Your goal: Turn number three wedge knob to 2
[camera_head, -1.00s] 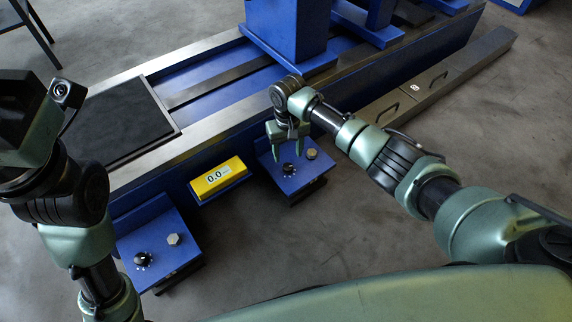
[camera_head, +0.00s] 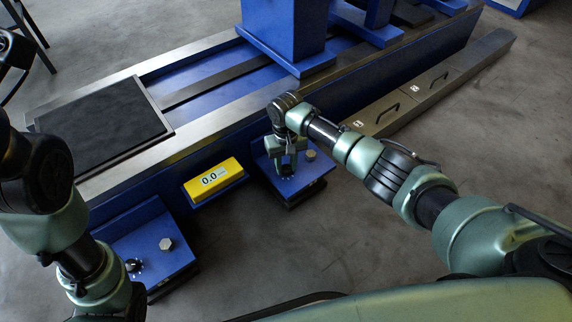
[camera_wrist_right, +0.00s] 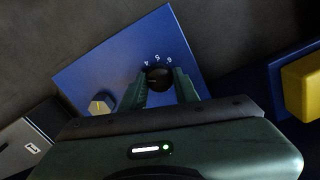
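My right gripper (camera_head: 286,168) is over the right blue panel (camera_head: 312,178), pointing down at its black dial knob. In the right wrist view the black knob (camera_wrist_right: 158,78) stands between the two fingers of the gripper (camera_wrist_right: 161,80); the fingers are apart, one on each side. I cannot tell whether they touch it. White numerals 4, 5 and 6 show beside the knob; its pointer is not clear. A second black knob (camera_head: 133,265) on the left blue panel (camera_head: 140,240) is partly hidden by my left arm. My left gripper is out of view.
A hexagonal knob (camera_head: 310,155) stands close beside the right gripper. Another hexagonal knob (camera_head: 166,244) is on the left panel. A yellow display (camera_head: 213,180) reading 0.0 sits between the panels. The blue machine bed (camera_head: 225,130) rises behind; drawers (camera_head: 400,105) are at the right.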

